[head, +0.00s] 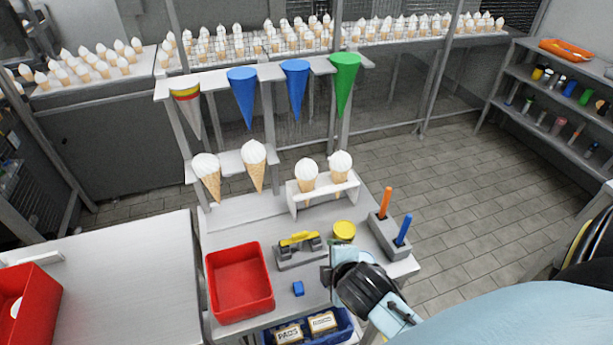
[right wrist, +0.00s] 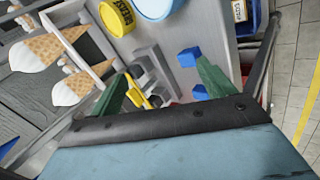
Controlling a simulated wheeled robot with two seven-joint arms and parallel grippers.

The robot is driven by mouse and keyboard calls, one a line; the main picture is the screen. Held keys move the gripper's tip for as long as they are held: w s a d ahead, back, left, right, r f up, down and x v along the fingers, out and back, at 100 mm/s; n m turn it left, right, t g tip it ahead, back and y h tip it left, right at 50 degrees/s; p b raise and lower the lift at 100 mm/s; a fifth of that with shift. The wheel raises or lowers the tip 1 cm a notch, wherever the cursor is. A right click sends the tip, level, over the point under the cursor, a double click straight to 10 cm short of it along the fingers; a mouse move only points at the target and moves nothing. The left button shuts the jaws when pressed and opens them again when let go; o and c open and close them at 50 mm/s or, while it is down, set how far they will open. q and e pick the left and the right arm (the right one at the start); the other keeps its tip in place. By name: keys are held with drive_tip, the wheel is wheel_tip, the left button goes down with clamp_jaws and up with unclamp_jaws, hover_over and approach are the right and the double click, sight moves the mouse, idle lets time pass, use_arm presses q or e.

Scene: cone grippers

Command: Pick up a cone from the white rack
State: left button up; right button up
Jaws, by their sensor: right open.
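A small white rack (head: 292,200) on the work table holds two ice cream cones upright, a left cone (head: 307,178) and a right cone (head: 340,163), both white-topped with waffle bodies. Two more cones, one at the far left (head: 205,172) and one beside it (head: 254,165), stand on a white shelf behind. My right gripper (head: 331,268) is open and empty, in front of the rack, apart from the cones. In the right wrist view its green fingers (right wrist: 162,82) are spread, with cones (right wrist: 78,86) at the left. My left gripper is not in view.
A yellow tub (head: 344,231), a grey holder with a yellow item (head: 300,255), a red bin (head: 240,283) and a blue block (head: 298,288) are near my right gripper. A grey stand (head: 388,238) holds orange and blue sticks. Coloured cones (head: 297,85) hang above the rack.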

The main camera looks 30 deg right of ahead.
drive_tip(key=w+d+r+n+t+h+p, duration=0.1)
drive_tip(key=w+d+r+n+t+h, duration=0.15)
drive_tip(key=w+r+n, duration=0.45)
drive_tip(key=n+t, duration=0.4)
drive_tip(key=n, duration=0.5)
approach(308, 175)
drive_tip(key=x, duration=0.7)
drive_tip(key=shift+w+d+f, duration=0.1)
drive_tip(key=shift+w+d, duration=0.1)
drive_tip(key=shift+w, duration=0.05)
drive_tip(key=shift+f+x, duration=0.2)
drive_tip(key=shift+x, duration=1.15)
drive_tip(key=shift+f+x, duration=0.2)
drive_tip(key=shift+x, duration=1.15)
drive_tip(key=shift+s, duration=0.15)
drive_tip(key=c, duration=0.8)
